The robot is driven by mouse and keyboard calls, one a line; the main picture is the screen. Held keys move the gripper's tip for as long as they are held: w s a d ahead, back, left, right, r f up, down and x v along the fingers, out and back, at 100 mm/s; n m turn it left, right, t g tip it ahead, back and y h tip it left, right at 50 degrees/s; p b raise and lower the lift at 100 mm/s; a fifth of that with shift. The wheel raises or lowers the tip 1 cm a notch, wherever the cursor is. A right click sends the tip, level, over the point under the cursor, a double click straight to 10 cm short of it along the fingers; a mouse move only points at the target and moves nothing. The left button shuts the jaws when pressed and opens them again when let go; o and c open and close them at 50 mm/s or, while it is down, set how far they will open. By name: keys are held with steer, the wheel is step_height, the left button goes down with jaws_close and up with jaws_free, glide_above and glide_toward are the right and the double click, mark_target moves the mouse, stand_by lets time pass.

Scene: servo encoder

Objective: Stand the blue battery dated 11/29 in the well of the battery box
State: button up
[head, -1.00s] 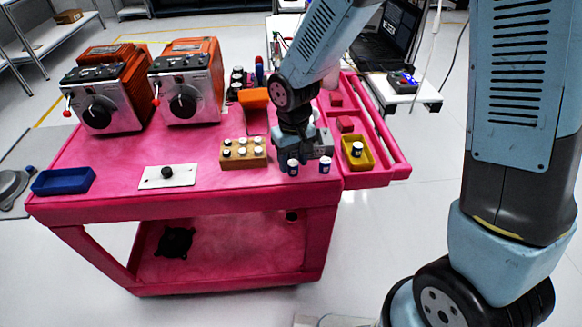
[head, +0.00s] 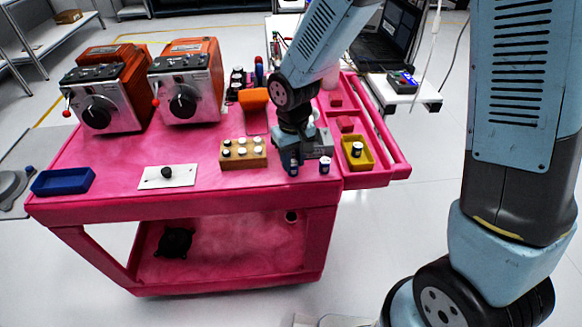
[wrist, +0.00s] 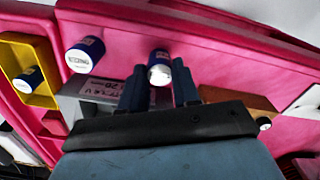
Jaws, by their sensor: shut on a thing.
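My gripper (head: 294,162) points down at the front edge of the pink cart, its fingers shut on a blue battery with a white top. That battery (wrist: 160,70) shows between the fingertips in the wrist view. A second blue, white-topped battery (head: 324,167) stands just to the right, apart from the fingers; it also shows in the wrist view (wrist: 84,55). A grey box (head: 319,144) with a printed label sits close behind; it looks like the battery box, but its well is hidden by my gripper. The dates on the batteries are too small to read.
A yellow bin (head: 368,163) at right holds another blue battery (head: 357,149). A wooden block (head: 232,163) with several white-topped cells stands left of my gripper. A white plate (head: 185,176) with a black knob and a blue tray (head: 63,182) lie further left.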

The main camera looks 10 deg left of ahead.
mark_target(293, 163)
steer(key=shift+r, duration=3.5)
